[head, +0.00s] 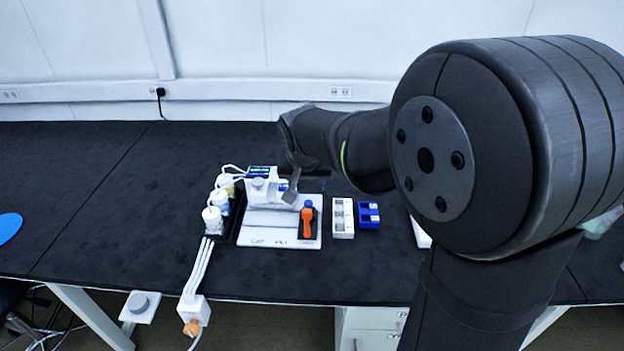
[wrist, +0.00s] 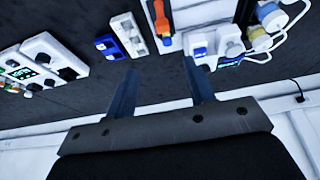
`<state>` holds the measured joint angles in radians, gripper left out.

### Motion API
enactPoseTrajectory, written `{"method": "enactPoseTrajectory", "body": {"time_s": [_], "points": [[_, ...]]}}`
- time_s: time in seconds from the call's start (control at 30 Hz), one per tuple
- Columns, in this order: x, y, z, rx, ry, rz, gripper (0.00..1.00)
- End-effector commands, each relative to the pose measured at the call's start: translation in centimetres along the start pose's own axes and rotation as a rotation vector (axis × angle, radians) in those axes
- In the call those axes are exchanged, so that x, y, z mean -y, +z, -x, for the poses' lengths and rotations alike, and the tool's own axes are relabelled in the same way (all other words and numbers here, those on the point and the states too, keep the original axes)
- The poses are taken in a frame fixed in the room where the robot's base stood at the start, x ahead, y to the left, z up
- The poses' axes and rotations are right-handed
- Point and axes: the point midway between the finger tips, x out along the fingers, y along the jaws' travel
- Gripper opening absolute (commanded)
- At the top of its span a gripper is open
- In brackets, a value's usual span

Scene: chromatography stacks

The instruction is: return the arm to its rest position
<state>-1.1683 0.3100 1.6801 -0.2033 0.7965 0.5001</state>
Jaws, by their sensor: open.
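My gripper (wrist: 162,82) is open in the wrist view, its two dark fingers apart with only the dark bench top between them. In the head view my arm reaches in from the right, and the gripper end (head: 291,188) is above the back of a white base plate (head: 268,238). It partly hides the white device (head: 258,191) there. I cannot tell the exact height of the gripper over the device. Nothing is held.
An orange-handled tool (head: 307,222) is on the plate's right side. A white rack (head: 343,218) and a blue rack (head: 369,214) stand right of it. White-capped bottles (head: 213,219) stand left. White instruments (wrist: 40,55) show in the wrist view. The bench's left side is mostly clear.

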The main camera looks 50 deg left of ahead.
Motion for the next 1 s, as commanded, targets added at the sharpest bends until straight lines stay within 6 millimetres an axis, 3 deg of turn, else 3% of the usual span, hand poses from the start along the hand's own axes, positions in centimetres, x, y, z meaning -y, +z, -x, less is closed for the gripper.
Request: {"method": "enactPoseTrajectory", "body": {"time_s": [0.47, 1.0], "points": [[0.0, 0.0, -1.0, 0.001, 0.001, 0.0, 0.49], [0.1, 0.1, -10.0, 0.003, 0.0, 0.001, 0.49]]}}
